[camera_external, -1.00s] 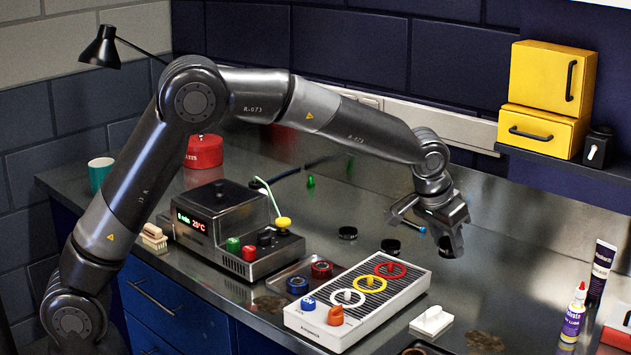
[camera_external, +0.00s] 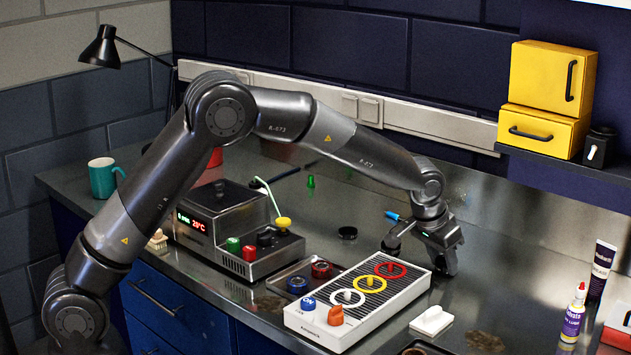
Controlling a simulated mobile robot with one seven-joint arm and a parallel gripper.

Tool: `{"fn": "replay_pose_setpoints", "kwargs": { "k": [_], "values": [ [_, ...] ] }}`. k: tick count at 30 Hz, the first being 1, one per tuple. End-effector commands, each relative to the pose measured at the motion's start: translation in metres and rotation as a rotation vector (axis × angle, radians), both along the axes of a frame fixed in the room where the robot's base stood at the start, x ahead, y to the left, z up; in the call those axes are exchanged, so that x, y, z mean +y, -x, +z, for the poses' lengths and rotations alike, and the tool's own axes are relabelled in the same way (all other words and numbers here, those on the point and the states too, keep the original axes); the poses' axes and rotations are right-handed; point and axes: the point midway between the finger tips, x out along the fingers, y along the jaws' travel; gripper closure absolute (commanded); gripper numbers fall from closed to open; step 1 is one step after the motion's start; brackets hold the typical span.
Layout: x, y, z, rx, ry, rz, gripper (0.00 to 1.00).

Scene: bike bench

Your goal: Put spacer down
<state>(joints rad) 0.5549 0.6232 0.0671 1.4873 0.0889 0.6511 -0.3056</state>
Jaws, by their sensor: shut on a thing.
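My gripper (camera_external: 446,270) points down with its fingertips low over the bare metal bench (camera_external: 490,290), to the right of the white panel's far end. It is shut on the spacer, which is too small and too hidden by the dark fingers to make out. I cannot tell whether the spacer touches the bench.
A white panel (camera_external: 408,305) with red, yellow and white rings lies left of my gripper. A white block (camera_external: 431,321) sits in front of it. Tube (camera_external: 602,270) and bottle (camera_external: 573,312) stand right. Bench between is clear.

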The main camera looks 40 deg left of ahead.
Motion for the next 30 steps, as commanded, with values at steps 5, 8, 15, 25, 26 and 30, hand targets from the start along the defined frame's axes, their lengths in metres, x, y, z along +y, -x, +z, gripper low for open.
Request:
{"fn": "replay_pose_setpoints", "kwargs": {
  "k": [5, 8, 15, 25, 26, 30],
  "values": [
    [0.0, 0.0, -0.003, 0.001, 0.0, 0.0, 0.55],
    [0.0, 0.0, -0.003, 0.001, 0.0, 0.0, 0.47],
    [0.0, 0.0, -0.002, 0.001, 0.0, 0.0, 0.4],
    [0.002, 0.009, 0.025, -0.003, 0.002, 0.0, 0.4],
    [0.003, 0.012, 0.031, -0.003, 0.002, 0.0, 0.4],
    [0.006, 0.023, 0.061, -0.003, 0.002, 0.0, 0.4]
  ]
}}
